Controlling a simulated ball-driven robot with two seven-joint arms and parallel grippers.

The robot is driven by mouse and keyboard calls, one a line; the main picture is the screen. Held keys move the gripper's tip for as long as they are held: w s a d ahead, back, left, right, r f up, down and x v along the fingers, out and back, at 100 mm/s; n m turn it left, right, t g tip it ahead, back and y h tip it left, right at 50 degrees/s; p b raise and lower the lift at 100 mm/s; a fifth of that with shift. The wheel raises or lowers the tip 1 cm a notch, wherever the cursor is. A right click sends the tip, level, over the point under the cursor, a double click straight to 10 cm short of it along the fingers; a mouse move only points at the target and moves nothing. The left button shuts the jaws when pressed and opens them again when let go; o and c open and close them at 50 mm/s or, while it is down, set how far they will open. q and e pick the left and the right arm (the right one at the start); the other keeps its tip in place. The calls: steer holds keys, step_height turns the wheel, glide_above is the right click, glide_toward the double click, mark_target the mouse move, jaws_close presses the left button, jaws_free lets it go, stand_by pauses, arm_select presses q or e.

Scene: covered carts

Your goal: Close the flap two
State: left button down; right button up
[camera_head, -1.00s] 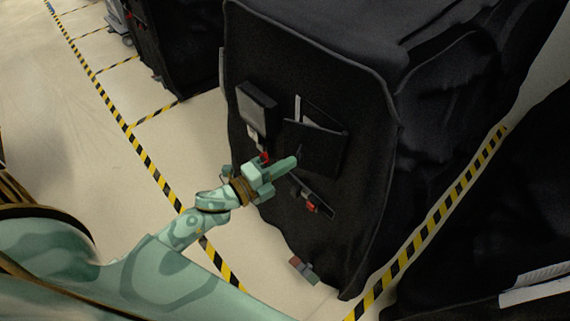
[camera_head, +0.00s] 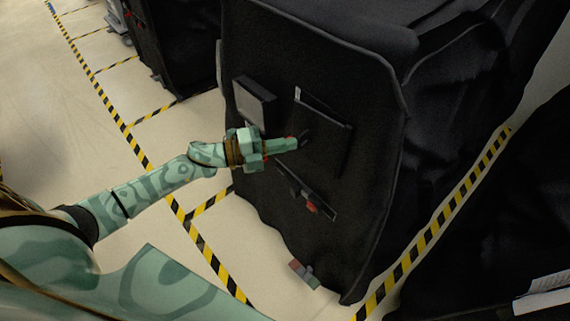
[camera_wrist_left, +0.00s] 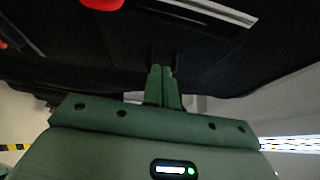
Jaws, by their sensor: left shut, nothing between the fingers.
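A cart under a black cloth cover (camera_head: 375,130) stands ahead. On its near face is a black flap (camera_head: 325,130), with a slanted top edge, lying nearly flat against the cover; I cannot tell which flap is numbered two. My left gripper (camera_head: 299,142) is shut and empty, with its fingertips at the lower left part of this flap, touching or very close to it. In the left wrist view the shut fingers (camera_wrist_left: 162,75) point at the dark cloth. My right gripper is not in view.
A grey-black box-like pocket (camera_head: 253,102) sits left of the flap. A slanted dark strip with a red item (camera_head: 311,207) is below. A small red and grey object (camera_head: 303,273) lies by the cover's lower edge. Another covered cart (camera_head: 180,45) stands behind; striped tape (camera_head: 430,235) marks the pale floor.

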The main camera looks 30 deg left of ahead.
arm_select(q)
steer(key=shift+w+a, duration=0.1)
steer(key=shift+w, duration=0.6)
steer(key=shift+r, duration=0.1)
steer(key=shift+b, duration=0.3)
